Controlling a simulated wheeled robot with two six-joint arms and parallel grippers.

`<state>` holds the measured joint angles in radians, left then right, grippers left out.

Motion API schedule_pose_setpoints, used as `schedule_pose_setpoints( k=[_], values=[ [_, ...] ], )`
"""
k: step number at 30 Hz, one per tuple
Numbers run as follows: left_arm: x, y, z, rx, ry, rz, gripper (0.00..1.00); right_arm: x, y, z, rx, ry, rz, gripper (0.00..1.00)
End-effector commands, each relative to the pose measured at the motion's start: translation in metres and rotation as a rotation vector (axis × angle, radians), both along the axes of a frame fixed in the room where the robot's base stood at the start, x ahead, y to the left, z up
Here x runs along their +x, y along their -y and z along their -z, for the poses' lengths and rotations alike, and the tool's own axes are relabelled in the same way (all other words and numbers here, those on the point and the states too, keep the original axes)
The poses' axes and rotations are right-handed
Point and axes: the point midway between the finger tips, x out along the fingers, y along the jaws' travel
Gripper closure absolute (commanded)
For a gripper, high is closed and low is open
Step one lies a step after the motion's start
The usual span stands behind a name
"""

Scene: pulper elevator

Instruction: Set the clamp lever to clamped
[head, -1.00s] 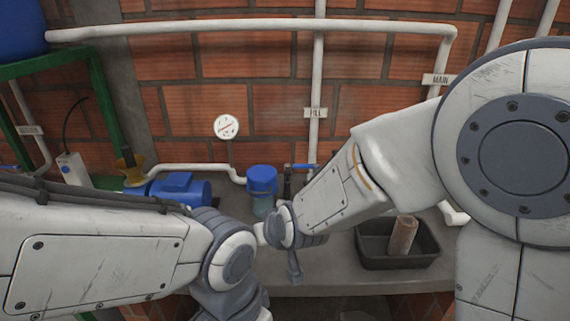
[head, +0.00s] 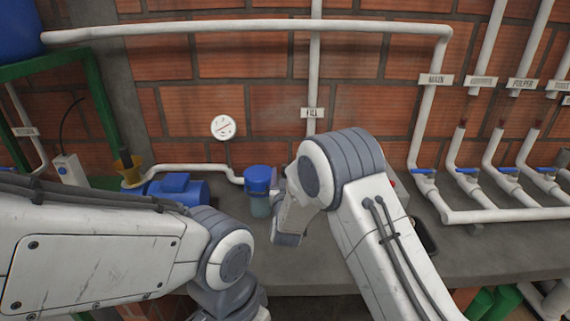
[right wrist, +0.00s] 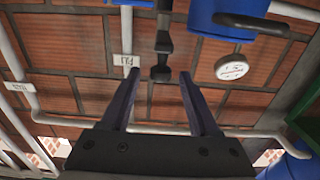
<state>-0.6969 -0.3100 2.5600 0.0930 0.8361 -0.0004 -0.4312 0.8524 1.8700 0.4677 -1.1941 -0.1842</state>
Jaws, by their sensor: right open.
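The right wrist view looks at the wall upside down. My right gripper (right wrist: 160,85) is open, with two dark fingers apart and nothing between the tips. A dark upright bar with a thicker end (right wrist: 162,45) shows just past the fingertips, roughly in line with the gap; it may be the clamp lever, but I cannot tell its setting. The gripper looks apart from it. In the head view my right forearm and wrist cover this spot, beside the blue-capped filter (head: 260,185). My left gripper is outside the head view.
A round gauge (head: 223,127) and a FILL label (head: 312,113) are on the brick wall. A blue pump (head: 178,188) stands on the grey bench left of the filter. White pipes with several blue-handled valves (head: 467,171) run at right.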

Motion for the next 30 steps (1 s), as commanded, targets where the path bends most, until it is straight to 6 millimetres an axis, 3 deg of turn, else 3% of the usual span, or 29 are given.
schedule_pose_setpoints(
  k=[3,9,20,21,24,26,30],
  values=[
    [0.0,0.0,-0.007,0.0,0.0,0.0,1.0,0.021,0.0,-0.001,0.0,0.0,0.001,0.38],
    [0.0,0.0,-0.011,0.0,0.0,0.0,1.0,0.041,0.0,0.0,0.0,-0.001,-0.001,0.38],
    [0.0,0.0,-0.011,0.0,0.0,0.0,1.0,0.047,-0.001,0.0,-0.001,-0.002,-0.002,0.38],
    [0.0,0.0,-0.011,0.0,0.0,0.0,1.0,0.047,-0.001,0.0,0.0,-0.002,-0.002,0.42],
    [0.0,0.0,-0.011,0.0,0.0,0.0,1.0,0.047,-0.001,0.0,0.0,-0.002,-0.002,0.8],
    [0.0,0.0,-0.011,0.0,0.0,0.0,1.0,0.047,-0.001,0.0,0.0,-0.002,-0.002,1.0],
    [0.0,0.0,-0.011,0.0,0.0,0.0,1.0,0.047,-0.001,0.0,0.0,-0.002,-0.001,1.0]
  ],
)
